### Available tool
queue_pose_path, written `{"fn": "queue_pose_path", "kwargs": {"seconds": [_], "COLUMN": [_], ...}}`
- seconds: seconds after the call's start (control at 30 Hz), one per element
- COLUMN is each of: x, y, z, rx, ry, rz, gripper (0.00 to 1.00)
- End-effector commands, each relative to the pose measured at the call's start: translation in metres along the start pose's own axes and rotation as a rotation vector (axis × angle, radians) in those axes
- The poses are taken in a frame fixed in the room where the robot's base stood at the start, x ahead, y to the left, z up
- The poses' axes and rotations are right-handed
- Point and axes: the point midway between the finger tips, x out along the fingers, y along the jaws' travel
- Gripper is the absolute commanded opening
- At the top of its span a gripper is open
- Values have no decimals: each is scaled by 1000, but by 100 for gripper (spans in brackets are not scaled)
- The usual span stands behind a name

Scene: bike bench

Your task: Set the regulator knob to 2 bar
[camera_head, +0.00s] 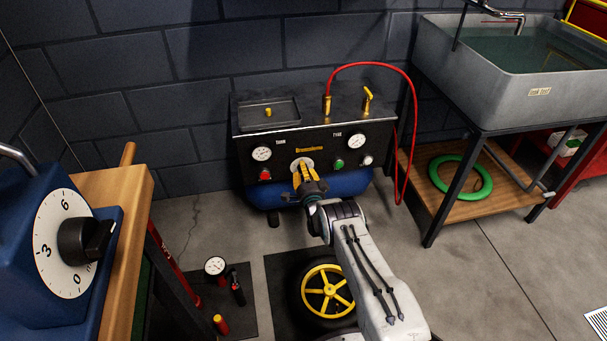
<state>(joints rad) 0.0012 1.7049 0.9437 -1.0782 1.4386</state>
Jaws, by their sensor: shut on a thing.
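The black and blue compressor (315,113) stands against the wall at the centre of the head view. Its front panel has a left gauge (262,154) and a right gauge (357,141). A pale round dial plate (302,164) sits between them, around the regulator knob's place. My gripper (304,171) has its yellow fingers at that plate and is shut on the regulator knob, which the fingers mostly hide. The knob's setting and the gauge readings are too small to tell.
A red button (265,175) and a green button (339,163) flank my gripper. A red hose (411,110) loops to the right. A wooden bench with a blue timer (64,245) stands at left. A yellow-spoked wheel (328,291) lies below my arm. A sink (505,90) stands at right.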

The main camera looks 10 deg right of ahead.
Motion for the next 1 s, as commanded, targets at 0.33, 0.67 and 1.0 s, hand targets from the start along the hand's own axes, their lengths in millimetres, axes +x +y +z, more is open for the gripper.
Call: {"fn": "queue_pose_path", "kwargs": {"seconds": [0.33,0.67,1.0], "x": [1,1,1], "y": [-1,-1,-1], "z": [-2,-2,-2], "rx": [136,162,161], "ry": [3,3,3], "rz": [-3,-2,-1], "gripper": [1,1,42]}}
